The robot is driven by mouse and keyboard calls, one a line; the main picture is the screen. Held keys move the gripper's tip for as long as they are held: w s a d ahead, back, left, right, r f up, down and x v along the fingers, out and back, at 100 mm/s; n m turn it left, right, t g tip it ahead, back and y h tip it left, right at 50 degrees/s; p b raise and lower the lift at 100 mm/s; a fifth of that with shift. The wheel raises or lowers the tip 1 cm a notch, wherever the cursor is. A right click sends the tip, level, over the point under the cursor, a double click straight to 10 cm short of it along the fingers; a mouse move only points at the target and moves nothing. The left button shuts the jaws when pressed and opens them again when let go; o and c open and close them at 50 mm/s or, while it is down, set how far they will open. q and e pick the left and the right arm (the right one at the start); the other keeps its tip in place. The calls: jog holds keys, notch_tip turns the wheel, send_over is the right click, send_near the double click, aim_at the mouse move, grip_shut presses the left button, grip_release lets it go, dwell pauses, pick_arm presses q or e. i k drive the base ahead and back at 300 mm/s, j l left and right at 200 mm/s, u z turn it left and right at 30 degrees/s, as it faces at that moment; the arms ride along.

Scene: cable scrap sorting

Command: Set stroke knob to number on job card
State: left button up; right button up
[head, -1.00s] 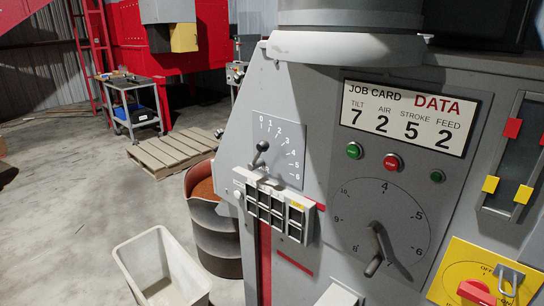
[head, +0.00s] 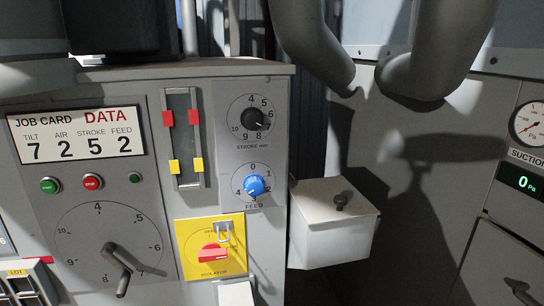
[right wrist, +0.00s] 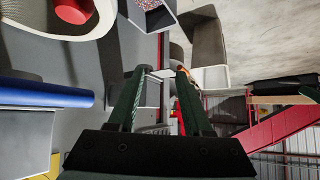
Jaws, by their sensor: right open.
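The stroke knob (head: 252,119) is a small black knob on the upper right of the grey panel, with a dial numbered from 4 to 10 and a "STROKE mm" label below. Its pale mark points right and slightly down, seemingly near 7. The job card (head: 76,133) at the left reads tilt 7, air 2, stroke 5, feed 2. My right gripper (right wrist: 158,73) shows only in the right wrist view, open, with nothing clearly held between its fingers. It is away from the knob, which I cannot see in that view. My left gripper is not in view.
Below the stroke knob are the blue feed knob (head: 254,186) and the yellow isolator plate (head: 188,264). A slotted slider panel (head: 183,135) is left of it, and a large dial (head: 108,245) lower left. A pale lidded box (head: 333,225) juts out at the right.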

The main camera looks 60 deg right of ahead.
aim_at(250, 118)
jog(key=z, duration=1)
jog(key=i+j+z, duration=0.1)
jog(key=z, duration=0.3)
jog(key=j+z, duration=0.1)
jog(key=z, duration=0.3)
jog(key=i+j, duration=0.05)
